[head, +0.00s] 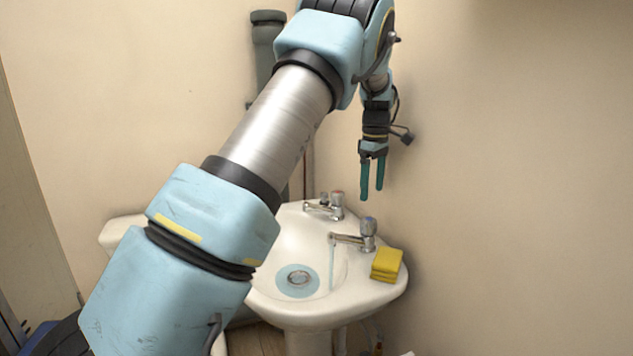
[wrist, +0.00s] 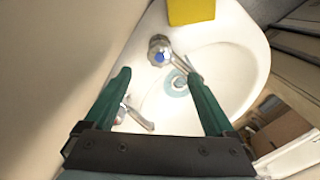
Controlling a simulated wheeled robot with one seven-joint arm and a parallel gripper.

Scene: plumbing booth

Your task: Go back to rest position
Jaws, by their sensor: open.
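My gripper (head: 372,179) hangs pointing down above the back right of the white washbasin (head: 375,296), apart from it. Its two green fingers are open and empty, and they also show spread in the wrist view (wrist: 160,95). The basin has a right tap (head: 367,235) with a blue-marked top and a left tap (head: 337,204) with a red-marked top. A thin stream seems to fall from the right tap. The blue-marked tap shows beyond the fingertips in the wrist view (wrist: 160,52). My arm hides part of the basin's left side.
A folded yellow sponge or cloth (head: 386,264) lies on the basin's right rim. A grey pipe (head: 268,45) runs up the back wall. A white fixture (head: 120,230) stands left, partly behind my arm. The wall right of my gripper is bare.

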